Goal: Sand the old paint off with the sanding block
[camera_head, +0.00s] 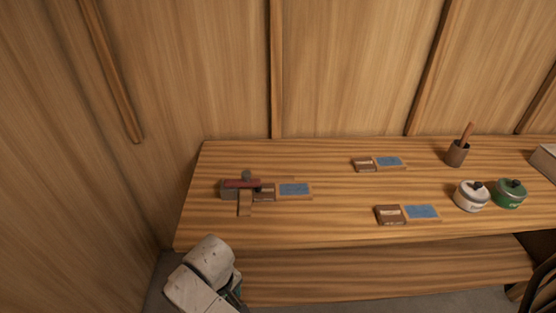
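Three flat wooden pieces with blue painted patches lie on the bench: one at the left (294,190), one at the back (389,162) and one at the front right (422,212). A brown block with a pale mark sits at the left end of each: the left one (264,195), the back one (364,165) and the front one (390,215). I cannot tell which, if any, is the sanding block. A dark grey and red tool (240,184) lies beside the left piece, partly covering its block. My pale arm shows at the bottom left; my gripper is not visible.
The wooden bench (330,222) stands against a plank wall. The bench's middle front is clear.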

